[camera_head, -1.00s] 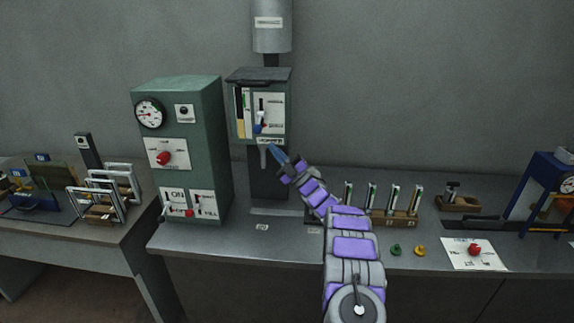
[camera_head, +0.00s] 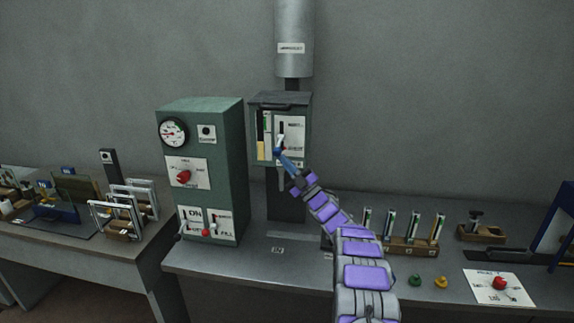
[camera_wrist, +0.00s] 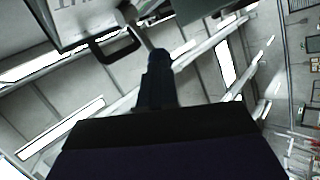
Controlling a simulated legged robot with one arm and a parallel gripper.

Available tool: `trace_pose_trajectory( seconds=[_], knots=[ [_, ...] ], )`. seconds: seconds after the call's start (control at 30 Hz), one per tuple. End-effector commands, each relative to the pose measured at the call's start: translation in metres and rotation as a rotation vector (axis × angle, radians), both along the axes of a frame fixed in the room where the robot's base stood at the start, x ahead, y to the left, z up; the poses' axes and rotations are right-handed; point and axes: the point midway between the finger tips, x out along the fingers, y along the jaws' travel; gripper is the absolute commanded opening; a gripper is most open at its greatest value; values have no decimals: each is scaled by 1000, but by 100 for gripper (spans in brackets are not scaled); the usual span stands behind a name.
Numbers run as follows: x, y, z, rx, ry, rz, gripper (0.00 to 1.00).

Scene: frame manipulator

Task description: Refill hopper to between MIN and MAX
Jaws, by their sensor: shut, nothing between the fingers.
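The hopper (camera_head: 268,98) is a grey-green box on a dark post, with a grey cylinder (camera_head: 293,60) above it. Its front has a sight window (camera_head: 264,135) with a yellowish fill in the lower part, and a white panel (camera_head: 293,128) with a slider slot. The MIN and MAX marks are too small to read. My gripper (camera_head: 280,153) is shut and empty, with its blue tip at the lower part of the white panel. I cannot tell whether it touches the panel's lever. In the wrist view my gripper (camera_wrist: 158,65) points at a bright ceiling, below a dark handle-like bar (camera_wrist: 112,47).
A green control cabinet (camera_head: 225,165) with a gauge, red knob and switches stands close left of the hopper. A rack of upright tubes (camera_head: 410,245), green and yellow knobs and a red-knobbed plate (camera_head: 515,288) lie to the right. The bench front (camera_head: 240,265) is clear.

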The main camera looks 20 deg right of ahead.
Motion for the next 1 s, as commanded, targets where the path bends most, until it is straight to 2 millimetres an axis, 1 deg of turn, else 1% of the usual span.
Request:
trace_pose_trajectory(
  seconds=[0.03, 0.57, 0.87, 1.0],
  knots=[
    [-1, 0, 3, 5, 7, 0, 0],
    [-1, 1, 7, 46, 68, 0, 0],
    [-3, 3, 19, 100, 149, 1, 0],
    [-6, 5, 30, 149, 224, 0, 0]
  ],
)
